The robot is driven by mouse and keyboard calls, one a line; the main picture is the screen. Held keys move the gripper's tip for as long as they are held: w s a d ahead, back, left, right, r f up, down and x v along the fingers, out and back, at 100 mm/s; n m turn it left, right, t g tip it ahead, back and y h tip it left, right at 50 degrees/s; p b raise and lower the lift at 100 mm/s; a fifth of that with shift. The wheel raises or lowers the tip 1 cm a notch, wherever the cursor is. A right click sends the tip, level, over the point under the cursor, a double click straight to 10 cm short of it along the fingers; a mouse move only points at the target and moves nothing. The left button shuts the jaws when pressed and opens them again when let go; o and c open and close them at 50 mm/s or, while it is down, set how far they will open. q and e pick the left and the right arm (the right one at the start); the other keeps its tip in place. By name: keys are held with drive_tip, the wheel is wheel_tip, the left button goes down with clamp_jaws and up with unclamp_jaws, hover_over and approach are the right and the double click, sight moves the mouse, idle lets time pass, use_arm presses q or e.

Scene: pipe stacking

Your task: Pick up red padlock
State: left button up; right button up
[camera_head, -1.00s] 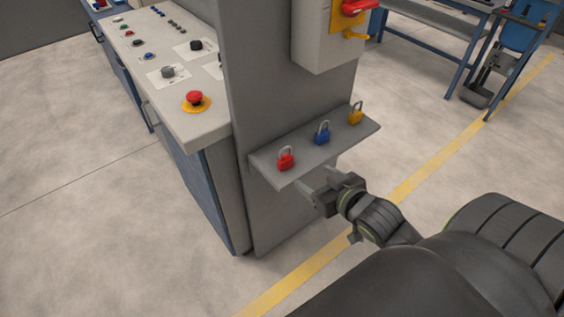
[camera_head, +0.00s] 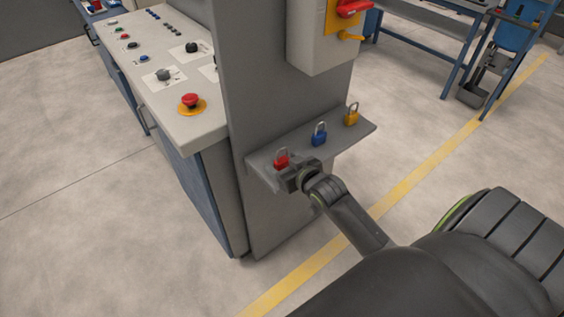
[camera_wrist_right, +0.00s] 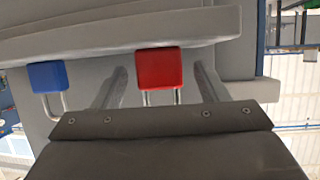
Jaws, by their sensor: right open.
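The red padlock (camera_head: 281,162) stands on the left end of a small grey shelf (camera_head: 352,139), with its silver shackle up. My right gripper (camera_head: 283,172) is at the shelf's front edge, right by the red padlock, and hides its lower part in the head view. In the right wrist view the red padlock (camera_wrist_right: 159,69) appears upside down between the two open fingers of my right gripper (camera_wrist_right: 160,82), with a gap visible on each side. Whether a finger touches it cannot be told. My left gripper is not in view.
A blue padlock (camera_head: 319,134) and a yellow padlock (camera_head: 351,114) stand further right on the shelf. A grey panel rises behind it, bearing a box with a red handle (camera_head: 352,8). A control desk (camera_head: 180,120) stands at left. The floor in front is open.

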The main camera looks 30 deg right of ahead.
drive_tip(key=shift+x, duration=0.95)
drive_tip(key=c, duration=1.1)
